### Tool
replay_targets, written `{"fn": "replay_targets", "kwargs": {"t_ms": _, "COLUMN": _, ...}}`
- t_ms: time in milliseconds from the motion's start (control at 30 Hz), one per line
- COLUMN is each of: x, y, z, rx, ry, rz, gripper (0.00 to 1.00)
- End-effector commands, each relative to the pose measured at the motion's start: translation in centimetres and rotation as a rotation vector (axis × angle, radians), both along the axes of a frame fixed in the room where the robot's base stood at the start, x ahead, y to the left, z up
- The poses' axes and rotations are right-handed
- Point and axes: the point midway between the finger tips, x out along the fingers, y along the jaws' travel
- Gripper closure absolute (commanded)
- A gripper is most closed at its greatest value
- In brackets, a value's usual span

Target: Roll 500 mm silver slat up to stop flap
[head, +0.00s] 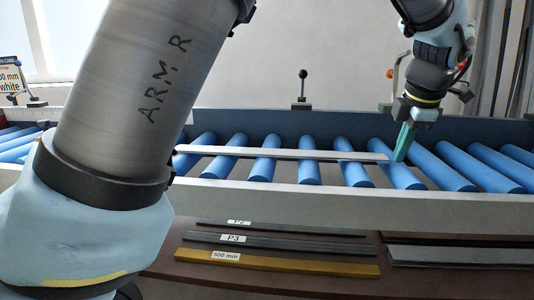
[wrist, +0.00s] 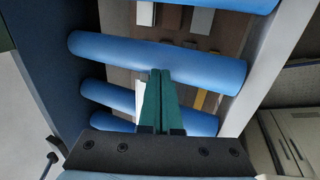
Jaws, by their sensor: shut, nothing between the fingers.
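The silver slat (head: 280,154) lies lengthwise across several blue rollers of the conveyor. Its left end is hidden behind my arm. My gripper (head: 400,158) points down just beyond the slat's right end, its green fingers shut and empty, low over a roller. In the wrist view the shut fingers (wrist: 160,74) stand over a blue roller, and a pale strip of the slat (wrist: 140,98) shows beside them. I cannot tell whether fingers and slat touch. I cannot make out the stop flap.
A dark back rail (head: 270,122) and a pale front rail (head: 300,200) bound the rollers. A black-knobbed lever (head: 302,88) stands at the back. Below lie dark profiles (head: 300,246), a yellow 500 mm strip (head: 300,265) and grey profiles (head: 460,255). A card (head: 10,78) stands left.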

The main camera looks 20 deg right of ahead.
Motion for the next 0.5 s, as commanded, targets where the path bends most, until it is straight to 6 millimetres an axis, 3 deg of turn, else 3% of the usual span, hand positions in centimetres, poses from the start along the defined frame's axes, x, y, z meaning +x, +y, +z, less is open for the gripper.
{"fn": "replay_targets", "kwargs": {"t_ms": 500, "x": 0.6, "y": 1.2, "z": 0.0, "rx": 0.0, "ry": 0.0, "rz": 0.0, "gripper": 1.0}}
